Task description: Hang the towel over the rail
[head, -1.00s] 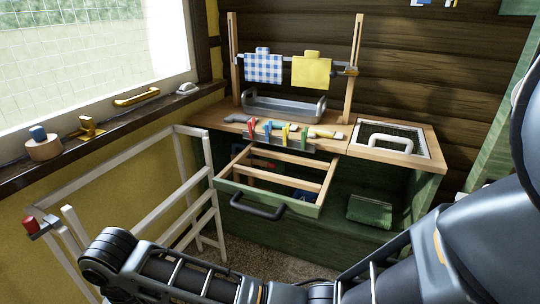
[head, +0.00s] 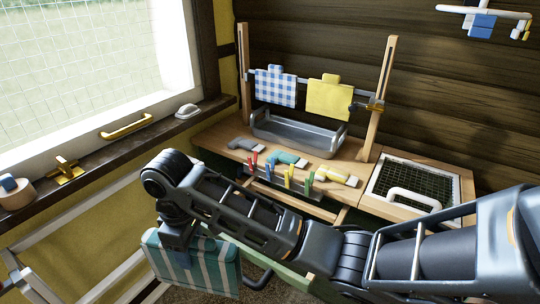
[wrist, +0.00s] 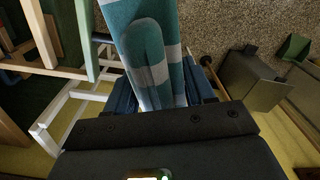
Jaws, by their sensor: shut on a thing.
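A teal towel with white stripes (head: 192,262) hangs from my gripper (head: 182,234) in the head view, low at the left of the bench. My gripper is shut on its top edge. In the wrist view the towel (wrist: 150,45) extends away from the dark jaws. A white rail frame (head: 75,214) stands left of the towel, below the window, partly cut off by the picture edge. Another rail (head: 312,91) between wooden posts at the back holds a blue checked cloth (head: 275,88) and a yellow cloth (head: 329,99). The towel appears apart from both rails.
A mesh-topped box with a white handle (head: 414,199) is at right. The sill (head: 95,157) carries several fittings.

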